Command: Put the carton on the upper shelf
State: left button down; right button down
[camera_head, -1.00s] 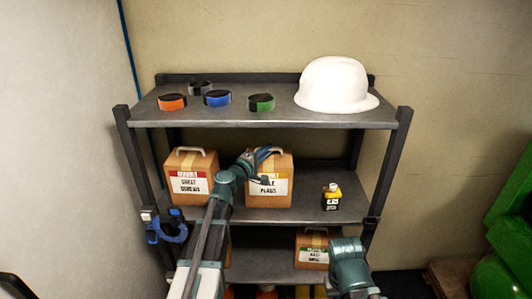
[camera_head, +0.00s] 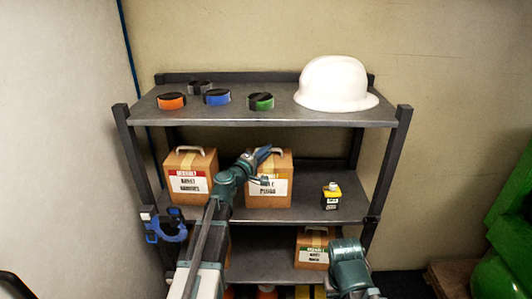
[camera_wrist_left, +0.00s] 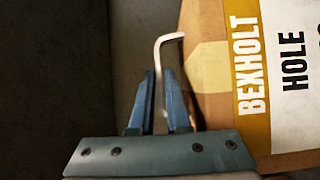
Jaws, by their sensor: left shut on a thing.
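A brown carton (camera_head: 281,167) with a yellow-and-white label reading BEXHOLT HOLE stands upright on the middle shelf (camera_head: 240,212), partly hidden behind my left arm. Its printed side (camera_wrist_left: 215,60) fills the right of the left wrist view, where its pale handle (camera_wrist_left: 170,38) shows. My left gripper (camera_head: 262,154) is at the top of this carton. In the left wrist view my left gripper (camera_wrist_left: 160,95) has its blue fingers shut on the handle. The top shelf board (camera_head: 240,115) is above. My right gripper is out of view; only part of my right arm shows at the bottom.
The top board holds several tape rolls (camera_head: 217,97) and a white helmet (camera_head: 336,85); its front strip is clear. A red-labelled carton (camera_head: 190,178) and a yellow-black bottle (camera_head: 331,197) flank the carton. A green-labelled carton (camera_head: 311,247) stands on the lower shelf.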

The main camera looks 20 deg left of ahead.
pick_arm(q)
jog(key=shift+s+f, duration=0.1)
jog(key=c, duration=0.8)
grip_release()
jog(key=shift+s, duration=0.1)
jog(key=shift+v, duration=4.4)
